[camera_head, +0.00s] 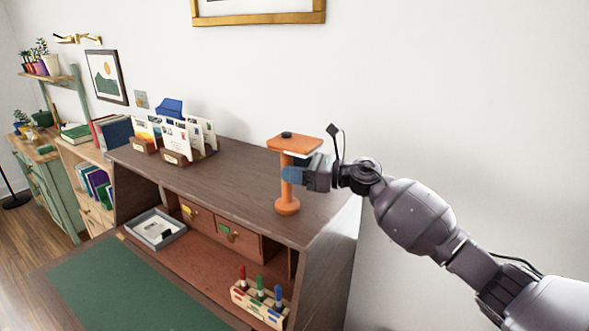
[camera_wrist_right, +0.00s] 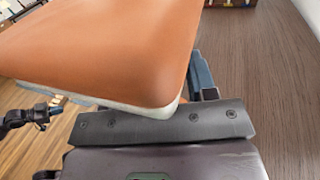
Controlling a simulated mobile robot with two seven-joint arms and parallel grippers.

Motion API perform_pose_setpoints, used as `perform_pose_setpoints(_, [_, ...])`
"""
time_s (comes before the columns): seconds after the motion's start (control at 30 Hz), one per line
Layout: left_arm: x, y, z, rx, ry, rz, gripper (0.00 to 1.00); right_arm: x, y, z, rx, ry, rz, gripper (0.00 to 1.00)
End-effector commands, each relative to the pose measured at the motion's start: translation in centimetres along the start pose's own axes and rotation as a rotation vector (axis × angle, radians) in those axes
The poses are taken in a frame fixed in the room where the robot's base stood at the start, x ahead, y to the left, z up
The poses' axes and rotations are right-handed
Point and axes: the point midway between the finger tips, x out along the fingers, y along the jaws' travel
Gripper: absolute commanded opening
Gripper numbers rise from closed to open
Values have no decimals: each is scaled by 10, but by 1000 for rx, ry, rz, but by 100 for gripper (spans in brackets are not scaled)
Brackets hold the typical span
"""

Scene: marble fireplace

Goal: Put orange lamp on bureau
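The orange lamp (camera_head: 287,187) has a flat orange head, a thin stem and a round base. It stands upright over the right end of the bureau's dark wooden top (camera_head: 235,180). I cannot tell for sure whether its base touches the wood. My right gripper (camera_head: 292,175) reaches in from the right with its blue fingers closed around the stem, under the head. In the right wrist view the lamp's head (camera_wrist_right: 110,45) hides most of the stem and fingers. A dark part of mine, perhaps my left gripper (camera_wrist_right: 40,114), shows small at the left edge there.
Letter holders with cards (camera_head: 185,140) and a blue object (camera_head: 169,108) stand farther left on the bureau top. A grey tray (camera_head: 156,229) and a rack of coloured markers (camera_head: 258,300) sit lower. The bureau top between lamp and letter holders is clear.

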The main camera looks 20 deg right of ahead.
Motion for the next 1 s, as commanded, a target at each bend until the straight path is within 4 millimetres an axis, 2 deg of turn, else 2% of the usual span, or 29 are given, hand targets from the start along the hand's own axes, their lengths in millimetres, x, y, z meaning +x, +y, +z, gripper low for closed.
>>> perform_pose_setpoints(0.43, [-2,0,-6,0,4,0,0,-3,-1,4,0,1,-1,53])
perform_pose_setpoints(0.8, [8,2,6,1,8,2,0,-73,-1,0,1,2,-2,53])
perform_pose_setpoints(1.0, [12,2,12,1,6,2,0,-104,-1,1,1,2,-2,53])
